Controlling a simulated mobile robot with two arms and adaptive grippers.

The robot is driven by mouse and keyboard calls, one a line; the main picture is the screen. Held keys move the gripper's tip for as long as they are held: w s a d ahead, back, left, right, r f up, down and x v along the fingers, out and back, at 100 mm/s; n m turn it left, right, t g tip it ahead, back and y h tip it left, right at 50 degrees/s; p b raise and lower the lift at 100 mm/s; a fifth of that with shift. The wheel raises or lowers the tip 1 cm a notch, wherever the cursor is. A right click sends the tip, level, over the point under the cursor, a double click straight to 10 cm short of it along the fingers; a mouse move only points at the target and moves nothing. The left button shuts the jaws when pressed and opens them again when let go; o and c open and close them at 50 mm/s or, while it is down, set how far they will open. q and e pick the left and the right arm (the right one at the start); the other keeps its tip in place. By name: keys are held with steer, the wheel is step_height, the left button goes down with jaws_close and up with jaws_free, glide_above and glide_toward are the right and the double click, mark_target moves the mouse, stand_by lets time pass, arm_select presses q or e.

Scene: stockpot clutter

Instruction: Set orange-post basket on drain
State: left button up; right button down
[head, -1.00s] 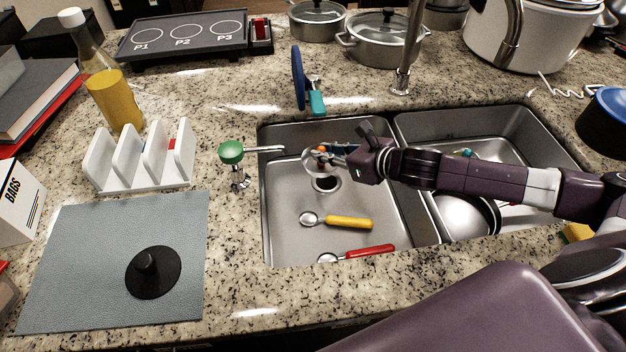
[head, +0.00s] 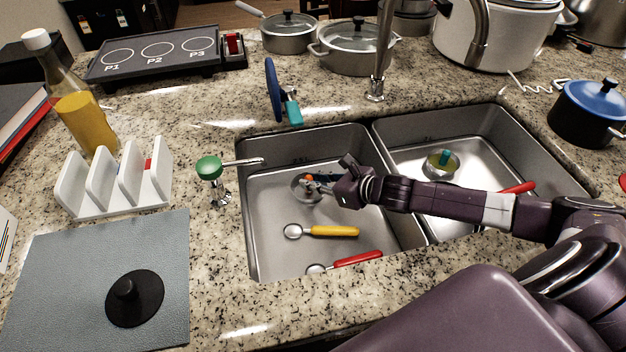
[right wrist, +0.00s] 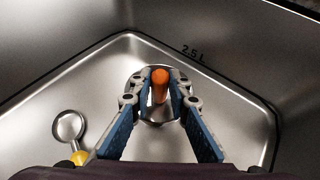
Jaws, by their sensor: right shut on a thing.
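The orange-post basket (head: 304,192) is a small round metal strainer with an orange post. It is at the drain spot in the left sink basin and covers the drain hole from view. My right gripper (head: 313,181) reaches in from the right and is shut on the orange post. In the right wrist view the orange post (right wrist: 160,84) stands upright between the fingertips (right wrist: 161,88), with the metal basket below it. I cannot tell whether the basket is fully seated. My left gripper is not in view.
A yellow-handled spoon (head: 333,231) and a red-handled spoon (head: 358,258) lie in the left basin. The right basin holds a teal-post basket (head: 440,168). A green-knobbed tap (head: 210,168) stands at the left rim; a tall faucet (head: 381,60) rises behind.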

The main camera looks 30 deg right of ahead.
steer(key=c, duration=1.8)
jaws_free()
steer(key=shift+p+v, duration=4.15)
steer(key=shift+v, duration=1.85)
